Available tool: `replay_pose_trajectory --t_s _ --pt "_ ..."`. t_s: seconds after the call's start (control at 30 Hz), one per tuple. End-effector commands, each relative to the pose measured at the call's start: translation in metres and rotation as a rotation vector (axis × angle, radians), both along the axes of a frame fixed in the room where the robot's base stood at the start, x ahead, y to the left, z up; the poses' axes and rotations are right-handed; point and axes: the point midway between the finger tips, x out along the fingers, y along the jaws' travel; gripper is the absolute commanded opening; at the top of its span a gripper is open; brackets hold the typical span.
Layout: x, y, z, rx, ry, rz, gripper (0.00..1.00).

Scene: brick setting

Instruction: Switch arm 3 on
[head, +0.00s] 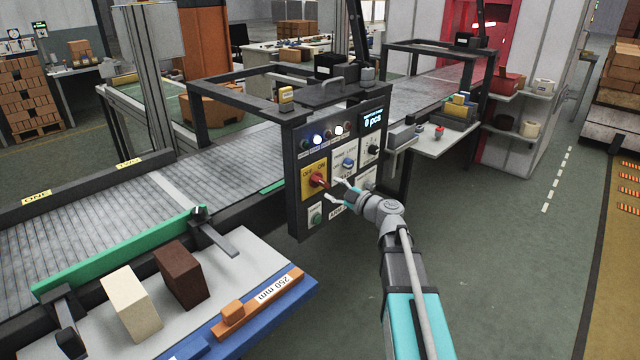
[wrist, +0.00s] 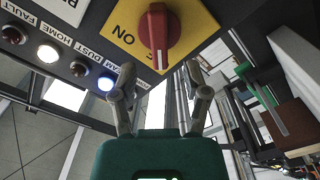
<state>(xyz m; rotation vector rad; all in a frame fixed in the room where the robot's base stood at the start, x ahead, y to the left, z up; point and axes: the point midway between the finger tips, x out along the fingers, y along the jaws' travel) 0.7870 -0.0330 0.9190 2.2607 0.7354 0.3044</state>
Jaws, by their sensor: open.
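The control panel (head: 345,160) stands at the conveyor's near side. On it, a red rotary knob (head: 317,180) sits on a yellow plate marked OFF and ON. In the wrist view the red knob (wrist: 159,35) is at the top, with a white mark on its grip and the ON label beside it. My gripper (head: 338,190) is open and empty, in front of the panel just right of the knob. In the wrist view my gripper's two fingers (wrist: 160,85) are spread below the knob, not around it. Which switch carries an arm 3 label is not readable.
Indicator lamps (wrist: 47,53) line the panel; a white and a blue one are lit. The screen (head: 372,119) reads 0 pcs. A blue selector (head: 348,163) is right of the knob. A conveyor (head: 150,180) runs behind; two blocks (head: 131,303) stand on the near table. Floor at right is clear.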

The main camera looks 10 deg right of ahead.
Motion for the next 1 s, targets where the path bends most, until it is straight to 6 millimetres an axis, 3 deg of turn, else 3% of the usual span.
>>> replay_pose_trajectory --t_s 0.1,0.33,0.83,1.0 --pt "0.017 0.011 0.000 0.000 0.000 0.003 0.60" --pt "0.037 0.026 0.000 0.000 0.000 0.001 0.60" --pt "0.044 0.032 0.000 0.000 0.000 0.000 0.60" --pt "0.043 0.032 0.000 0.000 0.000 0.000 0.30"
